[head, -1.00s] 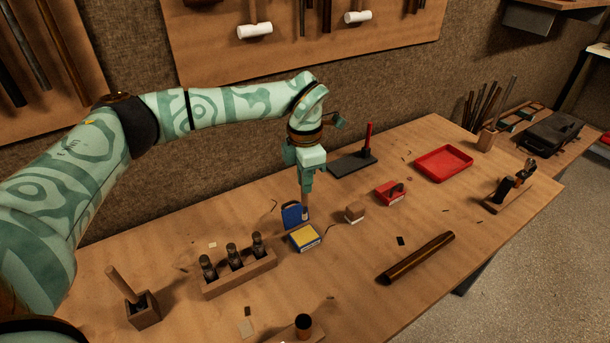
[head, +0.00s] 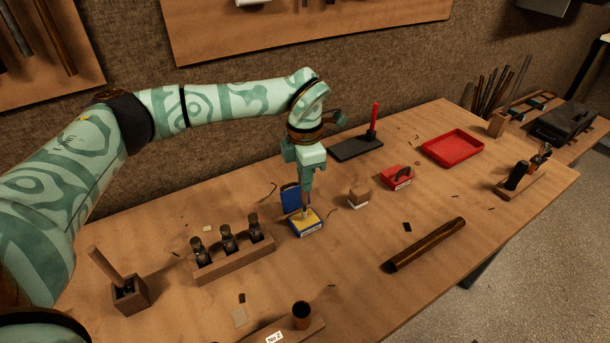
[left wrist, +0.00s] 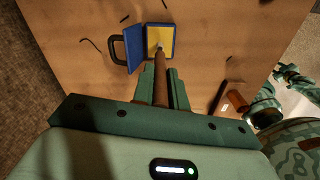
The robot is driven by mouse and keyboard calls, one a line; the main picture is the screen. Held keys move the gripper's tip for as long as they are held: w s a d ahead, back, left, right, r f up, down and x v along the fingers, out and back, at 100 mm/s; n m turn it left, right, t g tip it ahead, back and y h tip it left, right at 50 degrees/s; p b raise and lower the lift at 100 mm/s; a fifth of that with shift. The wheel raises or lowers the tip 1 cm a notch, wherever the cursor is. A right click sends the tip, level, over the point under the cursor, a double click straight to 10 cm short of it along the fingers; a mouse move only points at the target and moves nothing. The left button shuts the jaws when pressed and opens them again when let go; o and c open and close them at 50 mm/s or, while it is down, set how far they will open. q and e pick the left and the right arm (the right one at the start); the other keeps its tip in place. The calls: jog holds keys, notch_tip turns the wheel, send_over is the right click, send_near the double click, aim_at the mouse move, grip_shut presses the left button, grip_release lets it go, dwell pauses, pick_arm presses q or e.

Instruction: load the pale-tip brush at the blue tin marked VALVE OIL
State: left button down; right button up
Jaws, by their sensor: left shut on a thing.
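My left gripper (head: 306,187) is shut on a brush and points straight down. The brush (left wrist: 160,82) has a brown handle running between the green fingers in the left wrist view. Its lower end is over the yellow inside of an open blue tin (left wrist: 164,28). The tin, with a pale front label too small to read, also shows in the head view (head: 306,230). Its blue lid (head: 291,198) stands open behind it. The brush end appears to meet the yellow surface; exact contact and tip colour are unclear.
A bottle rack (head: 235,263) stands left of the tin. A small wooden-topped tin (head: 359,198) and a red tin (head: 397,182) stand to its right. A brass tube (head: 425,244) lies farther right. A red tray (head: 453,148) and dark stand (head: 355,149) are behind.

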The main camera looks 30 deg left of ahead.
pick_arm(q)
jog(key=shift+f, duration=0.5)
pick_arm(e)
jog(key=shift+a+f, duration=0.1)
jog(key=shift+a, duration=0.05)
dwell(0.4)
pick_arm(q)
jog(key=shift+f, duration=0.1)
pick_arm(e)
jog(key=shift+w+r, duration=0.1)
jog(key=shift+r, duration=0.25)
dwell(1.3)
pick_arm(q)
jog(key=shift+p, duration=0.3)
